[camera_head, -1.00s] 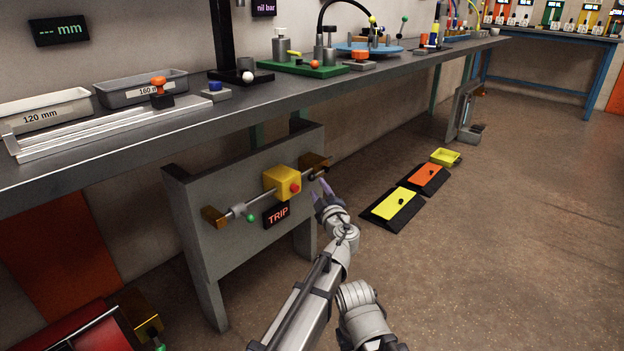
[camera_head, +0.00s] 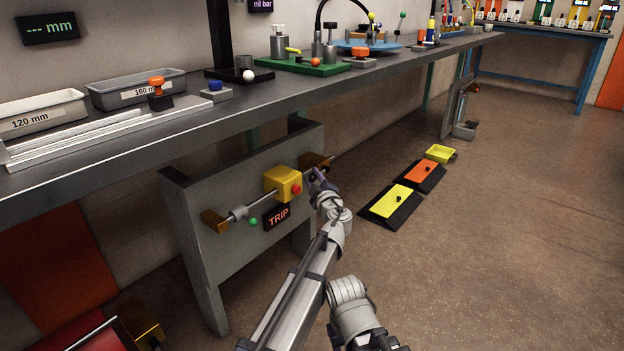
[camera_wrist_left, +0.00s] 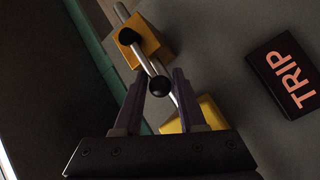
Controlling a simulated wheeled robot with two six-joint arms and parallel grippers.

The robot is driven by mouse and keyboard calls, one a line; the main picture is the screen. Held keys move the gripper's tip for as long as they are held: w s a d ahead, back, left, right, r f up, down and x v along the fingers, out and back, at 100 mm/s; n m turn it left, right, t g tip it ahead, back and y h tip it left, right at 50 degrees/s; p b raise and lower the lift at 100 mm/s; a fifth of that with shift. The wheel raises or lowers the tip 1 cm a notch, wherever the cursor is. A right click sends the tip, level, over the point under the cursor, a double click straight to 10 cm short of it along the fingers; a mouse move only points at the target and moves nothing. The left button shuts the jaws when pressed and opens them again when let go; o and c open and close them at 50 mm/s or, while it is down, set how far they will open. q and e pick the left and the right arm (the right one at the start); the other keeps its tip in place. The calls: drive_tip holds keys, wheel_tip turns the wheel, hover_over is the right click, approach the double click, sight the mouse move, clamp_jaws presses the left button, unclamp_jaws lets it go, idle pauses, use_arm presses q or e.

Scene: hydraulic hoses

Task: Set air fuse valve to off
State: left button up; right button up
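A grey panel (camera_head: 200,195) under the bench carries a yellow box (camera_head: 283,183) with a red button and a sign reading TRIP (camera_head: 277,216). A metal pipe runs through the box between two brass blocks. On the pipe's right part, a lever with a black ball knob (camera_wrist_left: 160,86) shows in the left wrist view, by the far brass block (camera_wrist_left: 141,42). My left gripper (camera_head: 315,172) is at this right part; in the left wrist view its purple fingers (camera_wrist_left: 158,72) are apart, with the knob showing between their tips. Contact cannot be told. My right gripper is out of view.
The dark bench (camera_head: 230,118) overhangs the panel. A green ball (camera_head: 253,222) sits by the pipe's left part.

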use_arm(q)
clamp_jaws()
idle(1.2)
